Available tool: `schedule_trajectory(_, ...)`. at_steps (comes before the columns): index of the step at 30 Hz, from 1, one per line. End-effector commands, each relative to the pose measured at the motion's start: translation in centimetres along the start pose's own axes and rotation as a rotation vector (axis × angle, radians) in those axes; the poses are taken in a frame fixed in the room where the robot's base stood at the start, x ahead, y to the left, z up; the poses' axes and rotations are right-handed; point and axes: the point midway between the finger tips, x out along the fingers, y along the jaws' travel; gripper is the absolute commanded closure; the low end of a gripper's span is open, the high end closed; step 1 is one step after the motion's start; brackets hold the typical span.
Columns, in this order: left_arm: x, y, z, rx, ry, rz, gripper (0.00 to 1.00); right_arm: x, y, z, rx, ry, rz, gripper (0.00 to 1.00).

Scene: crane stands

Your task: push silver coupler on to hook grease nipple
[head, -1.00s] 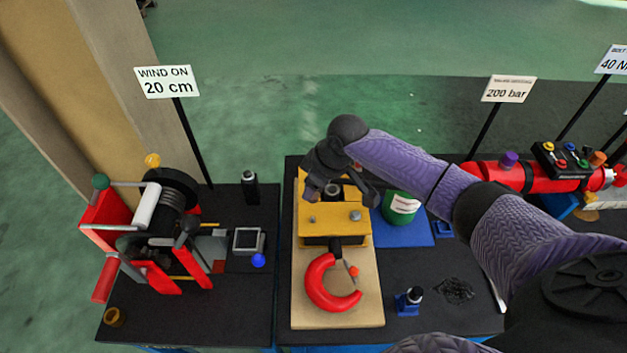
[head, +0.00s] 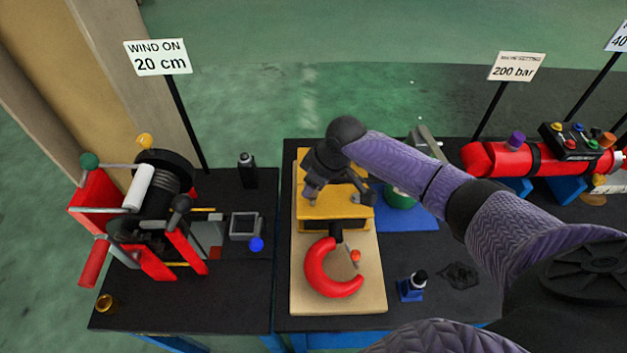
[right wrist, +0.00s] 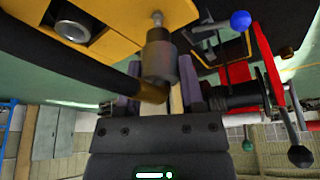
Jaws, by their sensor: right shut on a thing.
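The yellow hook block (head: 340,217) with the red hook (head: 318,280) lies on a pale board. My right gripper (head: 325,188) is over the block. In the right wrist view the right gripper (right wrist: 160,88) is shut on the silver coupler (right wrist: 160,55), around its brass-coloured lower part. The grease nipple (right wrist: 157,18) shows on the yellow block, right at the coupler's free end. The two look in line and touching or nearly so; I cannot tell whether the coupler is seated. In the head view my gripper hides both. My left gripper is not in view.
A winch with red sides (head: 155,220) stands at left. A green can (head: 400,197) on a blue mat and a grey lever-like part (head: 425,142) are behind my right arm. A small blue stand (head: 411,287) is at front right. A black hose (right wrist: 60,75) crosses the wrist view.

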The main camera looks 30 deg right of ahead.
Motion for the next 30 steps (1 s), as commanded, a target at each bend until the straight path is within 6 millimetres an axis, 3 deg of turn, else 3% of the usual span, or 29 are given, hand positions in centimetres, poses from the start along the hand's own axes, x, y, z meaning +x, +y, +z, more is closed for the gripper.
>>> schedule_trajectory(13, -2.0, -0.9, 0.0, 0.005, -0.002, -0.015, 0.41, -0.2, -0.1, -0.1, 0.099, -0.001, 0.036, 1.00)
schedule_trajectory(30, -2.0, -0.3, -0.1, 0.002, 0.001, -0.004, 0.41, 0.0, -0.1, 0.0, 0.115, -0.001, 0.042, 1.00)
